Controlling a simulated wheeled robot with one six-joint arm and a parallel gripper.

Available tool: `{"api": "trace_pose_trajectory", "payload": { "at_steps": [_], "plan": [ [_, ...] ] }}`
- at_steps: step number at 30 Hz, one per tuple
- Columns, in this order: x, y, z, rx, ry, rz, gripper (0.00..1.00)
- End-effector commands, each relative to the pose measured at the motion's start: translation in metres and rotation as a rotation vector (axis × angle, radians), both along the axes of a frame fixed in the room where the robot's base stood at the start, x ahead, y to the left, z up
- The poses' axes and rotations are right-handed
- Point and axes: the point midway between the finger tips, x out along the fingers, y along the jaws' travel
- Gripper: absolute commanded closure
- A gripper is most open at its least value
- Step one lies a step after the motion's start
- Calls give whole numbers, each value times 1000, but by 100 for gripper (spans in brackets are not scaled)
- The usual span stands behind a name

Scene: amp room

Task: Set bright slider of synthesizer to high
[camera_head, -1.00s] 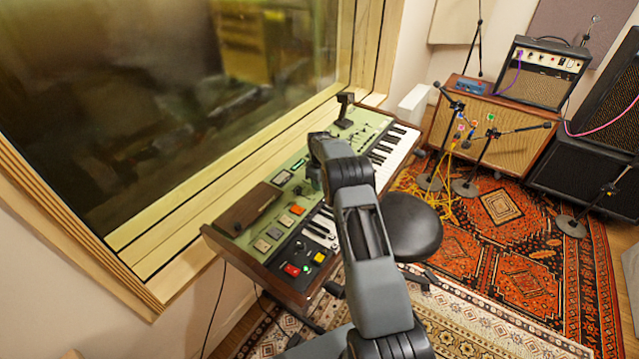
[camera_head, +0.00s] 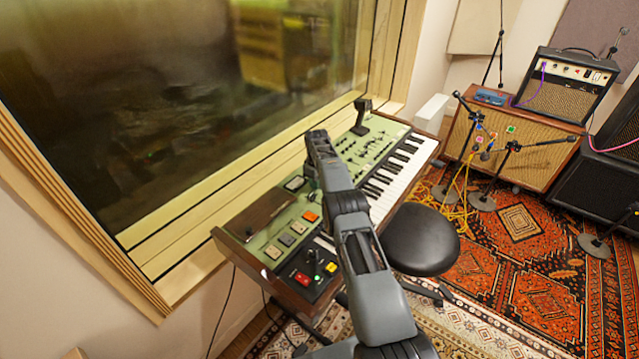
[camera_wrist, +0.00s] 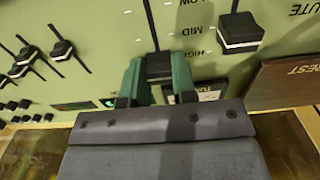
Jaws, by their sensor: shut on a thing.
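The synthesizer (camera_head: 265,250) has a green panel and a white keyboard, below the window. In the wrist view, my gripper (camera_wrist: 158,78) has its green fingers shut on a dark slider cap (camera_wrist: 159,64), one on each side. This cap sits at the lower end of its visible slot, about level with the HIGH label (camera_wrist: 201,50) or slightly beyond. LOW and MID labels stand further up the panel. A second black slider cap (camera_wrist: 240,32) with a white edge stands to the right, near MID. The word naming the held slider is not readable. In the head view, my arm hides most of the fingers.
More slider caps (camera_wrist: 62,48) stand to the left in the wrist view. A brown wooden panel (camera_wrist: 290,80) is at the right. In the head view, a round black stool (camera_head: 420,238) stands before the keys, with microphone stands and amps (camera_head: 565,85) beyond.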

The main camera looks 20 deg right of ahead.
Motion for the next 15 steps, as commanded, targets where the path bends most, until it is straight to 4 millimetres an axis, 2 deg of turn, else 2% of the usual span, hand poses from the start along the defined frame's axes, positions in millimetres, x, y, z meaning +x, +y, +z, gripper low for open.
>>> {"api": "trace_pose_trajectory", "payload": {
  "at_steps": [7, 8, 15],
  "plan": [
    [3, 2, 4, -2, -17, 0, 100],
    [3, 2, 4, -1, -18, 1, 74],
    [2, 1, 3, 0, -12, 0, 51]
  ]
}}
